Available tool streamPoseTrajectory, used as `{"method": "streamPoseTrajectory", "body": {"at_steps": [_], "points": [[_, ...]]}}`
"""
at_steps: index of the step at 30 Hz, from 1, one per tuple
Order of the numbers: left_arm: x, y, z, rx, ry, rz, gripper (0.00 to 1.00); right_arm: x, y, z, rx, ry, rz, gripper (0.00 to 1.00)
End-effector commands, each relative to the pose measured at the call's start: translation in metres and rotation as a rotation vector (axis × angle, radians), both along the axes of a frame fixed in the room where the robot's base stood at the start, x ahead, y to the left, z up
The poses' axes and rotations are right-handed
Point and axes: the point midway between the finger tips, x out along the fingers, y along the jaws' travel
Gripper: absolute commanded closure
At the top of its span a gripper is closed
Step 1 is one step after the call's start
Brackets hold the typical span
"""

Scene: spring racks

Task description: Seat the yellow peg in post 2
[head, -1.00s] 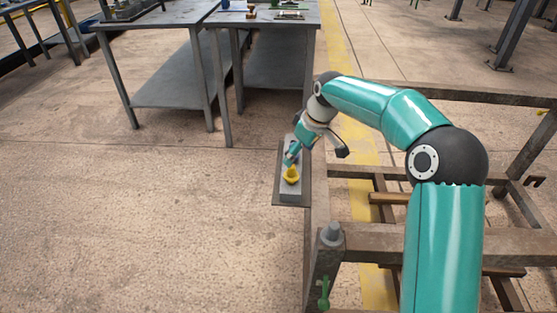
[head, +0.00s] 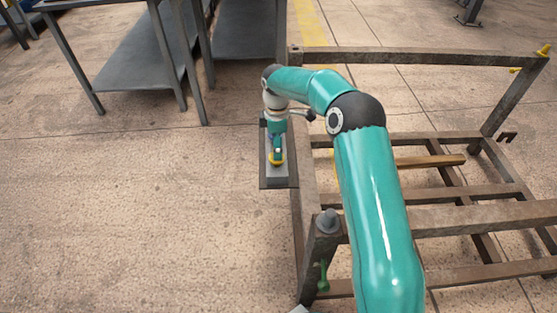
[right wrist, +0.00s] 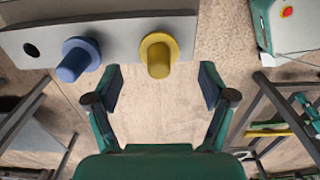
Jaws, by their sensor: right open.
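The yellow peg (head: 276,161) stands in a grey holder (head: 269,181) at the left side of the rack. It also shows in the right wrist view (right wrist: 158,60), with a round flange against the holder plate. My right gripper (head: 277,150) is at the peg in the head view. In the right wrist view the gripper (right wrist: 162,74) is open, its fingers apart on either side of the yellow peg with gaps on both sides. A post (head: 328,222) with a grey cap stands at the rack's near corner. I cannot tell which post is post 2. My left gripper is not in view.
A blue peg (right wrist: 78,60) sits beside the yellow one, near an empty hole (right wrist: 31,50). A green pin (head: 323,277) hangs on the near post. The brown metal rack (head: 410,217) lies right of the holder. A grey table (head: 150,70) stands behind left.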

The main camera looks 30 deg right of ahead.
Motion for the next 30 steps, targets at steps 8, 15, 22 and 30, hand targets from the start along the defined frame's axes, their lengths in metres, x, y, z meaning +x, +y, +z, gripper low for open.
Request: {"method": "streamPoseTrajectory", "body": {"at_steps": [8, 15, 22, 30], "points": [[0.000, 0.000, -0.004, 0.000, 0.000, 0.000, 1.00, 0.000, 0.001, -0.021, 0.001, -0.001, 0.000, 0.18], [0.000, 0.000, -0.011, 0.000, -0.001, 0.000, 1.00, 0.000, 0.001, -0.050, 0.002, 0.003, 0.001, 0.18], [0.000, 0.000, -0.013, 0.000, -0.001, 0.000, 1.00, 0.001, 0.001, -0.070, 0.000, -0.001, 0.001, 0.18], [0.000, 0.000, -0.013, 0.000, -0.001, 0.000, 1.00, 0.001, 0.001, -0.070, 0.000, -0.001, 0.001, 0.31]]}}
